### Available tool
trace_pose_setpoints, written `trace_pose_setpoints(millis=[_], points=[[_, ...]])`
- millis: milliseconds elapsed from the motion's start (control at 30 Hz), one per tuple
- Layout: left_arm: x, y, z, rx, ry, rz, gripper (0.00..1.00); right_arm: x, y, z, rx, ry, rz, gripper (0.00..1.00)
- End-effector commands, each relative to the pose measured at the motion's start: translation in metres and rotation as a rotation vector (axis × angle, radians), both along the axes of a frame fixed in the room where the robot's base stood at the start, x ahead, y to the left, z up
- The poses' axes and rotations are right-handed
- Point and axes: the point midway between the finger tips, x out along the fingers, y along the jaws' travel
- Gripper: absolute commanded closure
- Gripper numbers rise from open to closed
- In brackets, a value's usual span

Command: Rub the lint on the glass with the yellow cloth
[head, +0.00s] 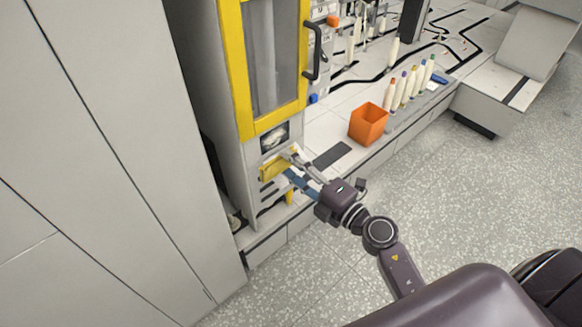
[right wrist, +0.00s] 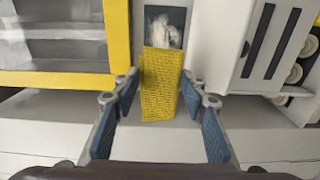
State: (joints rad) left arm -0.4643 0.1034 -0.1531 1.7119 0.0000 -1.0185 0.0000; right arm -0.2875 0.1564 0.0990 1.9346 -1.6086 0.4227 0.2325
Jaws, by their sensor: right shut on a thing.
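The small dark glass (head: 274,135) is a pane in the machine's front, below the yellow-framed door. A pale grey clump of lint shows on it; it is clearer in the right wrist view (right wrist: 163,32). My right gripper (head: 285,167) is shut on the yellow cloth (head: 272,169), just below the glass. In the right wrist view the cloth (right wrist: 160,90) stands between the fingertips, its top edge at the lower edge of the glass and lint. I cannot tell whether it touches the glass. My left gripper is not in view.
The yellow-framed door (head: 239,75) with a black handle (head: 314,52) is above the glass. An orange bin (head: 367,126) stands on the ledge to the right, with several pale bobbins (head: 408,86) beyond it. The speckled floor (head: 480,190) at the right is clear.

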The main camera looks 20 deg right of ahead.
Motion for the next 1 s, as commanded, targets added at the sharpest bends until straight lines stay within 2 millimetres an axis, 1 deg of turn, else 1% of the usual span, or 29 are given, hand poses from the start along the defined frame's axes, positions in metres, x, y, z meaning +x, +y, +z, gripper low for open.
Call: trace_pose_setpoints(millis=[33, 100, 200, 333, 500, 700, 833, 1000], points=[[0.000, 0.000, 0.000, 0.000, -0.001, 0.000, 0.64, -0.001, -0.004, -0.004, 0.004, -0.002, -0.014, 0.80], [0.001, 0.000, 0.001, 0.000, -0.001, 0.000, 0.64, 0.000, -0.008, -0.006, 0.003, -0.005, -0.026, 0.80], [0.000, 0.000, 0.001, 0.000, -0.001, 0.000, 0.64, 0.003, -0.009, -0.006, 0.004, -0.009, -0.031, 0.80], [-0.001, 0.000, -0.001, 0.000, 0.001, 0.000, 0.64, 0.013, -0.005, -0.005, 0.004, -0.010, -0.030, 0.80], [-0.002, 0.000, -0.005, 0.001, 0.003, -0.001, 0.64, 0.031, 0.002, -0.005, 0.004, -0.010, -0.029, 0.80], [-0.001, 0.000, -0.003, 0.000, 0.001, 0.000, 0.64, 0.048, 0.008, -0.005, 0.004, -0.010, -0.028, 0.80], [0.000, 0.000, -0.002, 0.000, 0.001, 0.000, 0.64, 0.053, 0.011, -0.006, 0.003, -0.008, -0.028, 0.80], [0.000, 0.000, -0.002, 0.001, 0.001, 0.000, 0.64, 0.056, 0.012, -0.005, 0.002, -0.009, -0.027, 0.80]])
